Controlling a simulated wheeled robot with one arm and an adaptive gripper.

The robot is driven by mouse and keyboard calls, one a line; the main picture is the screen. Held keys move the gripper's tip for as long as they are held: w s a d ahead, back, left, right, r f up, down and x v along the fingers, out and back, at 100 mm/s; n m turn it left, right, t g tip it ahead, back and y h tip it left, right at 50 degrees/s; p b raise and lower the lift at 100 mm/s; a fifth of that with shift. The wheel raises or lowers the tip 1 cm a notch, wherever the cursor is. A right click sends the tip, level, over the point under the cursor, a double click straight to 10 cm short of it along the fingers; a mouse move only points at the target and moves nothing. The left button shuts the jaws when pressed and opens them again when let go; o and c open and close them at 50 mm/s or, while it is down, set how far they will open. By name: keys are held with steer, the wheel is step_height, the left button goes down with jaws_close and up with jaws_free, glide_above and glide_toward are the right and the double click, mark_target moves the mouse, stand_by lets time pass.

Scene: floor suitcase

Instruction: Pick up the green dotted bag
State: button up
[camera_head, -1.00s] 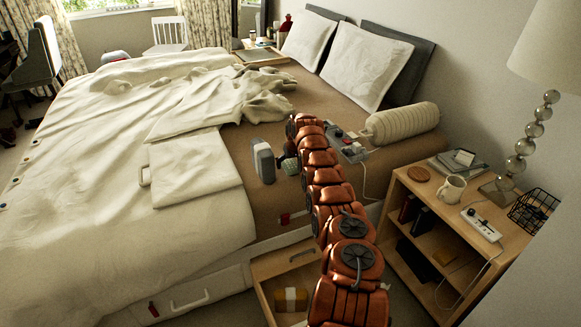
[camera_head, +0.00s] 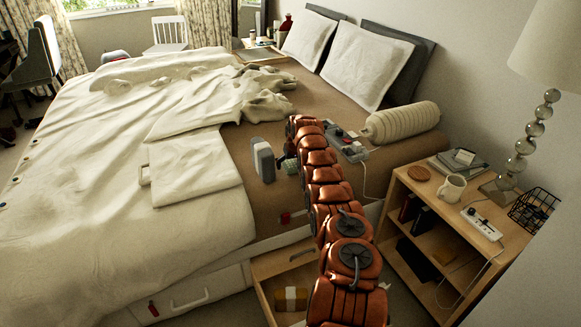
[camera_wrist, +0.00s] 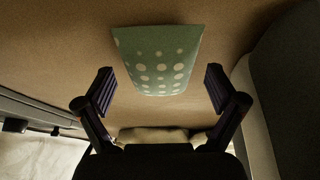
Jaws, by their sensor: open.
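The green dotted bag (camera_wrist: 158,60) is pale green with cream dots and lies on the brown bed surface in the wrist view. My gripper (camera_wrist: 159,90) is open, with one dark finger on each side of the bag's near end and a gap on both sides. Nothing is held. In the head view my arm covers most of this spot. A small dark greenish patch shows beside the arm there, but I cannot tell whether it is the bag.
A grey-white boxy object (camera_head: 264,160) stands on the bed left of my arm. A grey device (camera_head: 347,143) and a cream bolster (camera_head: 402,122) lie to the right. A wooden nightstand (camera_head: 462,207) stands at right, with an open drawer (camera_head: 287,262) below the bed.

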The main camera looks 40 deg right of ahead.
steer(key=c, duration=1.2)
steer(key=shift+a+r, duration=0.1)
steer(key=shift+r, duration=0.05)
